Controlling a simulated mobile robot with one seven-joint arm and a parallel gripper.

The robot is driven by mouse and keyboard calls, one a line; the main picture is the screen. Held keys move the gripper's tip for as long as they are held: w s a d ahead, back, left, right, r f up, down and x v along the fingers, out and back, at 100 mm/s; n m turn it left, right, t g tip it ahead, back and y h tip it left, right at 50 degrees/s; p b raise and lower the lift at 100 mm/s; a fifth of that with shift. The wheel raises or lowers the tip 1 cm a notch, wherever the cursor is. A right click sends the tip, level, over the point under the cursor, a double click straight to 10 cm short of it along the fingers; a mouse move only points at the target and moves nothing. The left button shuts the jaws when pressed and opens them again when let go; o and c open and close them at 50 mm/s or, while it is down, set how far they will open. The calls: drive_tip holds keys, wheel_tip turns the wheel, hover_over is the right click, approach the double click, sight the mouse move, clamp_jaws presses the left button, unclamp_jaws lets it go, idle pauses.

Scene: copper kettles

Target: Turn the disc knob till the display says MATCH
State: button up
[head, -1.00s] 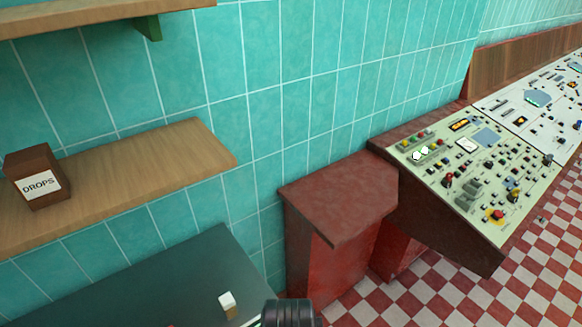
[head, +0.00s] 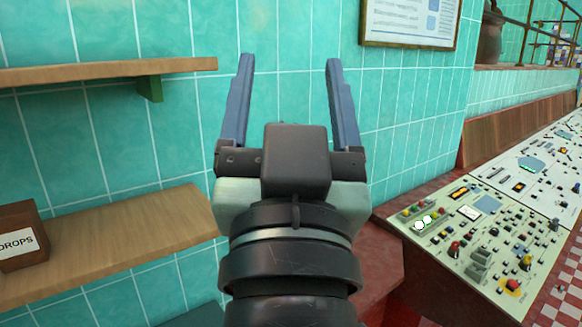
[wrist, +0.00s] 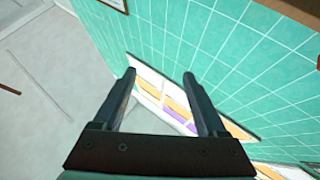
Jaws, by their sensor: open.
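My gripper (head: 289,62) is raised in the middle of the head view, its two blue-grey fingers apart and pointing up, with nothing between them. In the wrist view my gripper (wrist: 160,77) is open in front of the tiled wall, with a pale surface at left. A pale green control panel (head: 490,240) stands at the right of the head view, well apart from my gripper. It carries many small buttons, switches and knobs. I cannot tell which, if any, is the disc knob. No display text is readable.
A wooden shelf (head: 120,240) at left holds a brown DROPS box (head: 22,240). Another shelf (head: 90,70) is above it. A white panel (head: 535,165) adjoins the green one. A framed notice (head: 410,20) hangs on the teal wall. My arm hides much of the red cabinet.

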drive_tip(key=s+r+t, duration=0.2)
drive_tip(key=s+r, duration=0.2)
drive_tip(key=s, duration=0.1)
drive_tip(key=shift+s+r+n+t, duration=0.2)
drive_tip(key=shift+r+n+t, duration=0.2)
